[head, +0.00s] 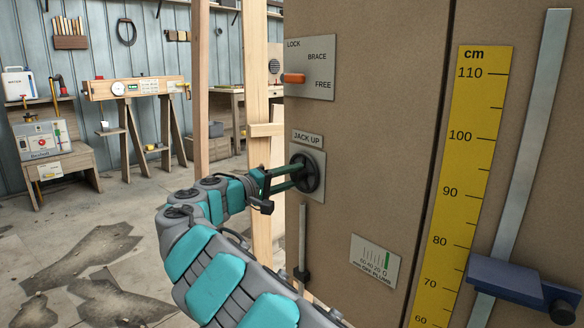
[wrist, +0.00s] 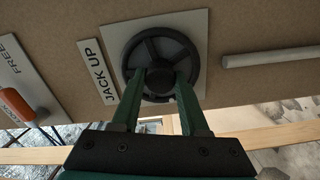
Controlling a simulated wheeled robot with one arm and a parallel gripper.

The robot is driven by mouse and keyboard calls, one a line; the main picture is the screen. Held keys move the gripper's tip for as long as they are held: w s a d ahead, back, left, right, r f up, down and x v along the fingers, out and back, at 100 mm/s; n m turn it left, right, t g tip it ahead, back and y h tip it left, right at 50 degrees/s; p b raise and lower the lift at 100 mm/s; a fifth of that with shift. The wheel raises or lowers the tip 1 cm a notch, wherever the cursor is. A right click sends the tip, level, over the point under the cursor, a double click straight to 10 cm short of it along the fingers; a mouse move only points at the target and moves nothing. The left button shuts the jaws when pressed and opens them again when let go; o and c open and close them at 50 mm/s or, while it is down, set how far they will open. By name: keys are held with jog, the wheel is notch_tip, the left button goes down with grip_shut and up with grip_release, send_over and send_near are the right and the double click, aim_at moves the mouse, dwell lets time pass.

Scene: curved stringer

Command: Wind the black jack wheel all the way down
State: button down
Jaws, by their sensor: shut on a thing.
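The black jack wheel (head: 306,172) is a small spoked handwheel on a pale square plate, under a "JACK UP" label (head: 307,138), on the brown panel in the head view. In the wrist view the wheel (wrist: 160,64) fills the upper middle, with its hub in the centre. My gripper (head: 294,178) reaches it from the left, its two green fingers at the wheel. In the wrist view my gripper's fingertips (wrist: 159,82) are shut on the hub area of the wheel. The exact contact is partly hidden by the fingers.
Above is a LOCK/BRACE/FREE plate with an orange lever (head: 293,78) beside FREE. A vertical rod (head: 302,238) and a gauge plate (head: 375,262) are below. A yellow cm scale (head: 462,180) and blue slider (head: 520,280) stand right. Wooden posts (head: 257,90) rise behind my arm.

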jog(key=shift+n+p, duration=0.35)
jog(key=shift+n, duration=0.05)
jog(key=shift+c, duration=2.1)
grip_release()
jog(key=shift+a, duration=0.1)
jog(key=v, duration=0.7)
jog(key=shift+s+a+b, duration=0.3)
jog(key=shift+b, duration=0.05)
